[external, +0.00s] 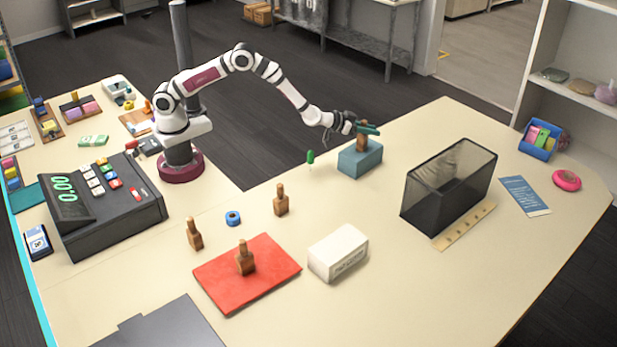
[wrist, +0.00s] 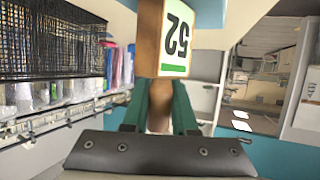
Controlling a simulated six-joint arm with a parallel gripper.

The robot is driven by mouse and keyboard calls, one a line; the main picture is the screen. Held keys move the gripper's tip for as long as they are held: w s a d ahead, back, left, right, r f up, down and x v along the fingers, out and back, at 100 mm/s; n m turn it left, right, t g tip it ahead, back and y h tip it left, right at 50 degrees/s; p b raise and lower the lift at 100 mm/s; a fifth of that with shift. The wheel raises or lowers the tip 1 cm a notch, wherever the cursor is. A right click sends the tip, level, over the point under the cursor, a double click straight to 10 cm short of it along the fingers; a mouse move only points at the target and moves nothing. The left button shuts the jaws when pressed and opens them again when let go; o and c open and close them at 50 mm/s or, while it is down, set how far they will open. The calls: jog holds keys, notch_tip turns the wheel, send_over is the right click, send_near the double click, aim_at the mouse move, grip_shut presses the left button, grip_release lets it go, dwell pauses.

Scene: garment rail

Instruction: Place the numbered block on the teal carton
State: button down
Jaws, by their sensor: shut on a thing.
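The teal carton (external: 358,164) stands near the table's back edge, close to my arm. My gripper (external: 367,129) is directly over it, with its teal fingers shut on the knob of a wooden numbered block (external: 362,143). In the wrist view the block (wrist: 151,35) shows a white and green label reading 52, and the fingers (wrist: 159,108) close around its knob. The block's bottom is at the carton's top face; I cannot tell whether it rests on it or hangs just above. A teal surface shows behind the block in the wrist view.
Other knobbed wooden blocks stand at centre (external: 281,203), to the left (external: 194,236) and on a red mat (external: 222,283). A white box (external: 338,253), a blue ring (external: 233,218) and a dark bin (external: 425,207) are nearby. A small green item (external: 310,157) is left of the carton.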

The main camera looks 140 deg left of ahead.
jog(key=c, duration=0.7)
grip_release()
